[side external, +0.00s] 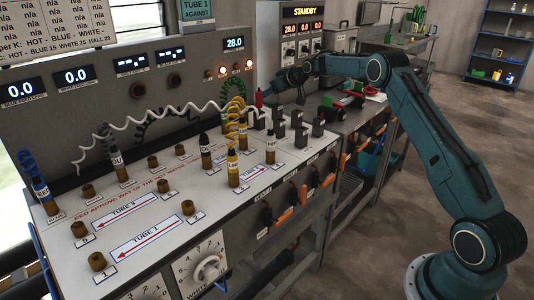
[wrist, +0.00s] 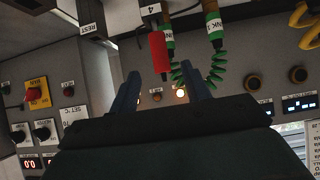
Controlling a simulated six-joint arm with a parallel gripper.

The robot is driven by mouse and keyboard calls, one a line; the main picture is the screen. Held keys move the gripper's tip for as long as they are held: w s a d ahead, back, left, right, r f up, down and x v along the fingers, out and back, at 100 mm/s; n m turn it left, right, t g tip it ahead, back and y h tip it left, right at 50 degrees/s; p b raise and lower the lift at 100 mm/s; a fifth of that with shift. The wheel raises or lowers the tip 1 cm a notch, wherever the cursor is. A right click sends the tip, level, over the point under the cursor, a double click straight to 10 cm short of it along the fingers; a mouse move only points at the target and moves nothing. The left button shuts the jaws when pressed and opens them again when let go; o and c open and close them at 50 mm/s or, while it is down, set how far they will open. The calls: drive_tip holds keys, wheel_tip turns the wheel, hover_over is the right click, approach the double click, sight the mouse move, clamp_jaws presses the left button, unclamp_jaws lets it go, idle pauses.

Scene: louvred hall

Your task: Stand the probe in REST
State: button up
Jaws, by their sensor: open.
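A slim red piece, which looks like the probe (side external: 259,98), stands upright at the back right of the bench, near the grey blocks. In the wrist view, which is upside down, the red probe (wrist: 158,53) appears between the fingers and its end lies at their tip level. My gripper (side external: 279,91) is just right of the probe in the side view. In the wrist view my gripper (wrist: 160,73) is open, with a gap on either side of the probe; I see no contact. A REST label (wrist: 93,31) shows left of the probe; its holder is not clear.
Green coiled leads (wrist: 217,70) hang close to the probe. A yellow coiled lead (side external: 233,110) and a white coiled cord (side external: 170,108) cross the bench. Several brown sockets (side external: 88,191) and grey blocks (side external: 298,134) stand on the bench top. The control panel rises behind.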

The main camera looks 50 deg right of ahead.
sight(259, 110)
drive_tip(key=shift+x, duration=3.25)
drive_tip(key=shift+w, duration=0.2)
drive_tip(key=shift+w+f, duration=0.1)
drive_tip(key=shift+f, duration=0.15)
drive_tip(key=shift+c, duration=0.2)
clamp_jaws()
drive_tip(key=shift+o, duration=0.4)
unclamp_jaws()
